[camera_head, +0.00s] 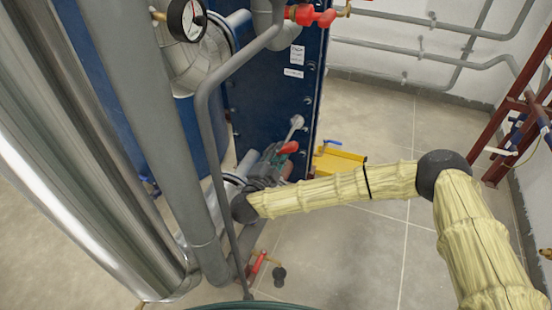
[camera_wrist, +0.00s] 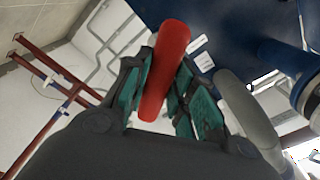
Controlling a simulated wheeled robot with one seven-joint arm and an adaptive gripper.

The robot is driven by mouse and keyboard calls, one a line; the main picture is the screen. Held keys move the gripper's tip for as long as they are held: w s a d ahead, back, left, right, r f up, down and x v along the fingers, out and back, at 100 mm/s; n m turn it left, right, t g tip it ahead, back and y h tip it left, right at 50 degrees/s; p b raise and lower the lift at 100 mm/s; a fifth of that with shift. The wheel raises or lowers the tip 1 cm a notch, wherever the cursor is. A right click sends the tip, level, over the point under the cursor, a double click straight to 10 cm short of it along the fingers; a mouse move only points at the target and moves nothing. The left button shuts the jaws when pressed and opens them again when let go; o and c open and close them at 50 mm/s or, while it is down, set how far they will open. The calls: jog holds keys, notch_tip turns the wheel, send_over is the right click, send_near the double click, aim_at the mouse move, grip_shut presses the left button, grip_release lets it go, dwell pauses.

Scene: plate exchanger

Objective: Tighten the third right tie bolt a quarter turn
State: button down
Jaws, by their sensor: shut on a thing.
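My gripper (camera_head: 277,154) is shut on a red handle (camera_wrist: 165,70), which lies between its teal finger pads in the wrist view. In the head view the red handle (camera_head: 288,148) sticks out just beyond the fingers. A grey shaft (camera_head: 292,131) runs up from there to a round pale head (camera_head: 297,121) against the blue frame plate (camera_head: 268,85); it looks like a wrench. Tie bolts show along the plate's right edge, one of them at upper right (camera_head: 311,66). Whether the head sits on a bolt, and on which one, I cannot tell.
Grey pipes (camera_head: 207,120) and a gauge (camera_head: 187,19) stand left of my gripper. A red valve handle (camera_head: 310,15) is above. A yellow box (camera_head: 338,161) lies behind my forearm. A red rack (camera_head: 515,115) stands at right.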

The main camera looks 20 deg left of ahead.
aim_at(288, 136)
jog(key=w+b, duration=0.3)
jog(key=w, duration=0.5)
jog(key=shift+d+b, duration=0.15)
jog(key=shift+b, duration=0.2)
jog(key=shift+w, duration=0.15)
jog(key=shift+w+r, duration=0.15)
jog(key=shift+w, duration=0.25)
